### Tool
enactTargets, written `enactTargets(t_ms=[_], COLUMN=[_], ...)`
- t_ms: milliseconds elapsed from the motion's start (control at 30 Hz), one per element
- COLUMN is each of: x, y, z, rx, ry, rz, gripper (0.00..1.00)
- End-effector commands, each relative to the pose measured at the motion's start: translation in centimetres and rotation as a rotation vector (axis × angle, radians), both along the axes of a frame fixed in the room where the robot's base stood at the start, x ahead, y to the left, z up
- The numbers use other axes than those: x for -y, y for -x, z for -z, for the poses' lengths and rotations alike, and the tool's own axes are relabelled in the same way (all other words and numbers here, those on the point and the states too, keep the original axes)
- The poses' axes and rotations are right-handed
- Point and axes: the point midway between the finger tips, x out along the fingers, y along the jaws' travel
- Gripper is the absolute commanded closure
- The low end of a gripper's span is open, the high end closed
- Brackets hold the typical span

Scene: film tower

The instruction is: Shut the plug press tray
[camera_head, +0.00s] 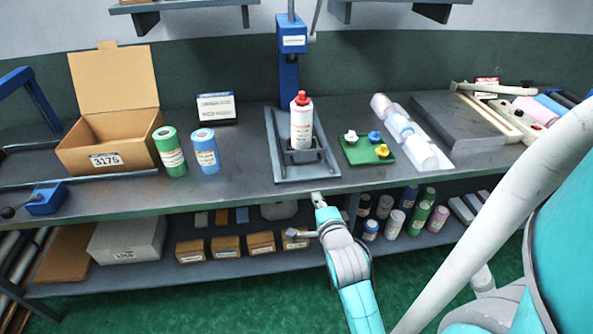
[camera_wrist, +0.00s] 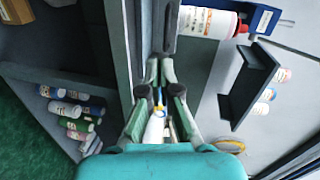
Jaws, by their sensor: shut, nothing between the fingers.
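The plug press is a blue column (camera_head: 289,75) at the back of the bench. Its grey tray (camera_head: 277,158) reaches forward to near the bench's front edge. A white bottle with a red cap (camera_head: 302,128) stands upright on the tray in a dark cradle (camera_head: 304,156). The bottle also shows sideways in the wrist view (camera_wrist: 208,22). My gripper (camera_head: 317,197) is at the bench's front edge, just in front of the tray and slightly right of its middle. Its fingers (camera_wrist: 160,68) are shut and empty. I cannot tell whether they touch the tray.
An open cardboard box (camera_head: 108,141), a green can (camera_head: 170,153) and a blue can (camera_head: 205,152) stand left. A green board with knobs (camera_head: 367,151) is right of the tray. The shelf below holds small boxes (camera_head: 227,245) and cans. Wall shelves hang above.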

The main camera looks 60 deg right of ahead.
Motion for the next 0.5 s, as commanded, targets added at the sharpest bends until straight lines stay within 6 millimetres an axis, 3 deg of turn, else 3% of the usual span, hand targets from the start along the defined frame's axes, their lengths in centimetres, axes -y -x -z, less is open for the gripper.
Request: enactTargets(t_ms=[100,267,500], x=[1.9,2.9,5.3], y=[0.1,-0.2,-2.4], z=[-1.0,-1.1,-0.4], rx=[0.046,0.06,0.06], ry=[-0.036,-0.053,-0.05], rz=[0.049,0.064,0.063], gripper=[1.0,1.0,1.0])
